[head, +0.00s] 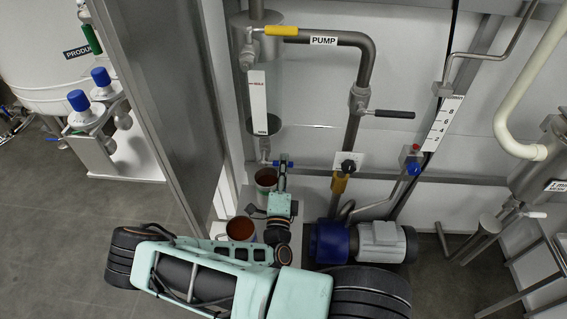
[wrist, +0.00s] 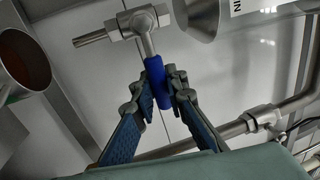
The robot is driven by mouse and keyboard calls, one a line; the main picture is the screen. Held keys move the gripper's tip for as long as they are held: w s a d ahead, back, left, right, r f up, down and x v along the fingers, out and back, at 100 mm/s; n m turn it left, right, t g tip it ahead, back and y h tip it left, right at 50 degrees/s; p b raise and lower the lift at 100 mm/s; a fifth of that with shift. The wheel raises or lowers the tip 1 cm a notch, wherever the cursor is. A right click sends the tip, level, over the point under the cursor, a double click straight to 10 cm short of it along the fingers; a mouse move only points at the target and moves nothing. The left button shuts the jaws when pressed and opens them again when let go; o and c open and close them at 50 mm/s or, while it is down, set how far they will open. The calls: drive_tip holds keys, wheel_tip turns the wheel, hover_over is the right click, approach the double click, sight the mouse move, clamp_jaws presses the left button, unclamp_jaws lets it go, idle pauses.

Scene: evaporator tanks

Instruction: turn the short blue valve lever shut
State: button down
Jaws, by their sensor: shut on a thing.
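The short blue valve lever (wrist: 155,72) hangs from a small metal valve (wrist: 139,21) in the wrist view, its blue sleeve running down between my fingers. My gripper (wrist: 154,88) is shut on the sleeve, one finger on each side. In the head view my gripper (head: 282,178) reaches the valve at the foot of the sight-glass column, and bits of the blue lever (head: 290,163) show beside the fingers. My gripper hides most of the lever there.
A bucket of brown liquid (head: 266,175) stands under the valve, and another brown-filled container (head: 240,229) is nearer. A blue and grey pump motor (head: 380,241) is right of my arm. A metal post (head: 165,110) stands left.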

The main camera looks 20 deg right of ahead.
drive_tip(key=shift+r, duration=0.1)
idle(0.3)
drive_tip(key=c, duration=1.9)
unclamp_jaws()
drive_tip(key=shift+c, duration=0.2)
drive_tip(key=v, duration=0.7)
drive_tip(key=shift+s, duration=0.3)
